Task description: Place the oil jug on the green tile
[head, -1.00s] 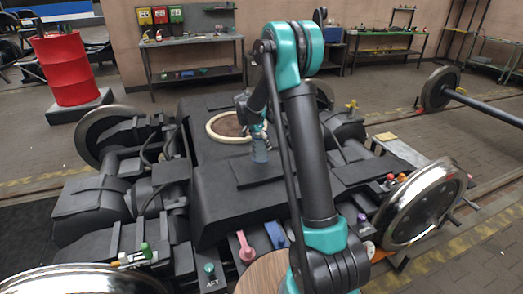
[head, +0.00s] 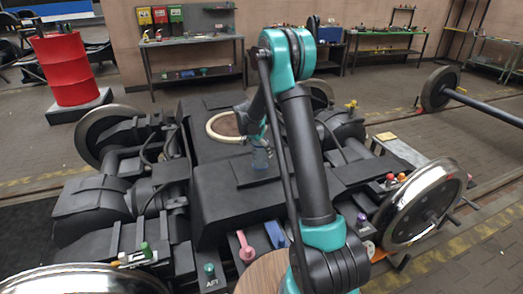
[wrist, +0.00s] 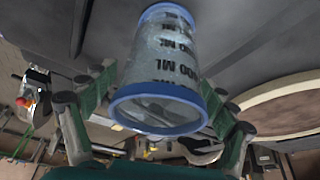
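A clear jar (wrist: 160,70) with blue rims and dark ML markings fills the upper middle of the wrist view. It may be the oil jug, but I cannot tell for sure. In the head view the jar (head: 260,157) stands on the dark top of the bogie. My gripper (wrist: 158,82) has its green-padded fingers on both sides of the jar, with a gap at the left finger. It looks open. In the head view my gripper (head: 254,136) is just above the jar, partly hidden by my arm. I cannot make out a green tile.
A pale round ring (head: 216,126) lies behind the jar on the bogie (head: 225,195). Small coloured controls, including a pink lever (head: 245,246) and a blue block (head: 275,234), line the near edge. Shiny wheels (head: 423,202) flank it. A red barrel (head: 65,68) stands far left.

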